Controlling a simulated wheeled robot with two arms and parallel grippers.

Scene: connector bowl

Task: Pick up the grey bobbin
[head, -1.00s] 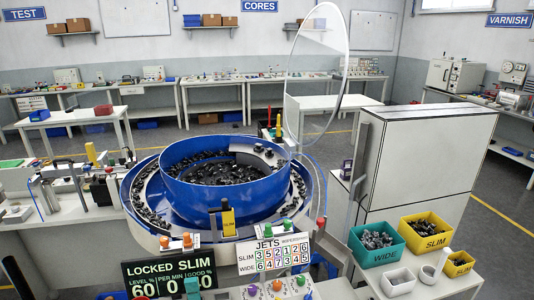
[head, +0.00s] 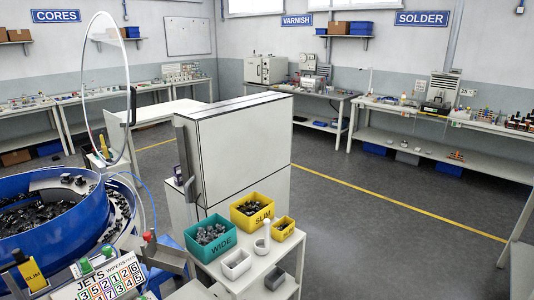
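I cannot make out a grey bobbin in the head view. Neither of my grippers shows in it. The blue bowl (head: 14,239) at the left holds many small dark parts, and more lie on its outer track. A green bin marked WIDE (head: 219,245) and a yellow bin marked SLIM (head: 252,221) hold small grey and dark parts on a white side table (head: 243,287).
A small yellow bin (head: 283,229) and a white tray (head: 236,264) share the side table. A tall white cabinet (head: 244,150) stands behind it. Benches line the walls, one under the SOLDER sign (head: 421,18). The grey floor (head: 400,220) to the right is clear.

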